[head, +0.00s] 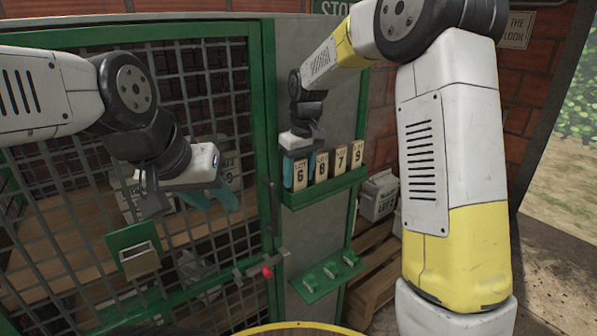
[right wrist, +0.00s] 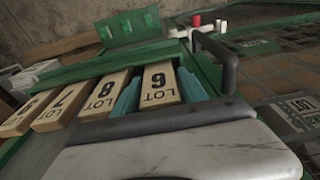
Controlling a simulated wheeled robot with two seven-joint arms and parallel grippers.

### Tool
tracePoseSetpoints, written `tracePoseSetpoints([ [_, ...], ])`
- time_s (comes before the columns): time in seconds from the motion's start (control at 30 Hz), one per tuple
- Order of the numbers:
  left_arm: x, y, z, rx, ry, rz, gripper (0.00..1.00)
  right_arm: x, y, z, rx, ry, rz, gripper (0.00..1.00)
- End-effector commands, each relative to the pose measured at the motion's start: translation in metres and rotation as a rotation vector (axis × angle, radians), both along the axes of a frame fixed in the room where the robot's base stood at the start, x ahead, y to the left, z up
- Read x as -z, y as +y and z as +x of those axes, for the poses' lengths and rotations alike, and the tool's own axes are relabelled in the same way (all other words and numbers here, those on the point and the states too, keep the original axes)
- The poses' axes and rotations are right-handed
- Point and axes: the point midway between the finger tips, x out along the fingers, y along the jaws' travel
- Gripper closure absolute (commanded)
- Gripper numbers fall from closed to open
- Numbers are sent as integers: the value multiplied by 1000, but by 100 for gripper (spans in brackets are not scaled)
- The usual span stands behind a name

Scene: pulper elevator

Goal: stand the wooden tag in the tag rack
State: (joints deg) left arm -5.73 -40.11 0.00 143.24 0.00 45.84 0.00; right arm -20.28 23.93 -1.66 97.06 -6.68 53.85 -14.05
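The green tag rack (head: 325,189) is fixed to a grey post beside the mesh door. Pale wooden tags stand in it, reading 6, 8, 7 and 9 from left to right in the head view. The wooden tag marked LOT 6 (head: 300,174) is at the left end, its lower end behind the rack's front lip. My right gripper (right wrist: 158,90) has a teal finger against each side of this tag, which looks upside down in the right wrist view (right wrist: 159,86). My left gripper (head: 212,198) is open and empty in front of the mesh door.
The green mesh door (head: 262,110) with a dark handle fills the left side. A latch with a red knob (head: 267,271) sticks out below the rack. A green shelf with small hooks (head: 330,274) is lower down. A green holder (head: 135,250) hangs on the mesh.

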Motion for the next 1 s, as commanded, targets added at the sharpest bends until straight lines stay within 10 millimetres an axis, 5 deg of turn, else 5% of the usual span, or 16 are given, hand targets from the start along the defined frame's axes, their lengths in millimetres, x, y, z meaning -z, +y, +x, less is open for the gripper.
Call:
tracePoseSetpoints([
  [0.33, 0, 0, 0, 0, 0, 0, 64, -11, 0, -1, 0, -1, 1, 50],
  [0.73, 0, 0, 0, 0, 0, 0, 64, -91, -7, -10, 0, -5, 2, 50],
  [1.0, 0, 0, 0, 0, 0, 0, 64, -121, -12, -15, 3, -2, 2, 50],
])
